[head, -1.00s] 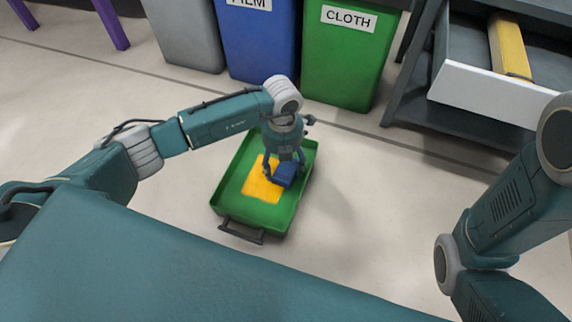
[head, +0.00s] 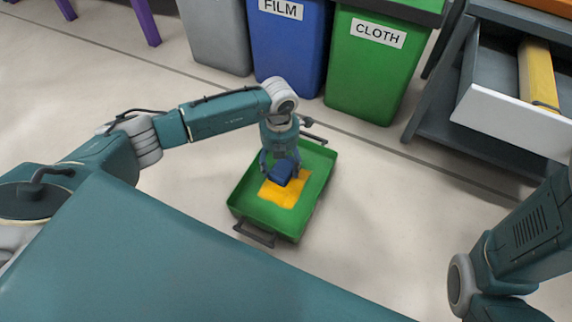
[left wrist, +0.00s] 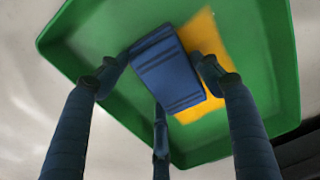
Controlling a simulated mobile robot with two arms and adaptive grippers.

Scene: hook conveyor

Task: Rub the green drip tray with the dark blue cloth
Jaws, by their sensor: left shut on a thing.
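The green drip tray (head: 250,207) sits on the floor with a dark handle at its near end. A yellow-orange patch (head: 287,196) covers part of its inside bottom. My left gripper (head: 281,172) is inside the tray outline, pointing down, shut on the dark blue cloth (head: 282,171), which is folded into a block. In the left wrist view the cloth (left wrist: 167,72) lies between the fingers, over the edge of the yellow patch (left wrist: 205,45) and the green bottom. I cannot tell whether the cloth touches the tray. My right gripper is not in view.
A grey bin (head: 215,35), a blue FILM bin (head: 290,50) and a green CLOTH bin (head: 370,75) stand behind the tray. A dark cabinet with an open white-fronted drawer (head: 508,117) stands at the right. The floor right of the tray is clear.

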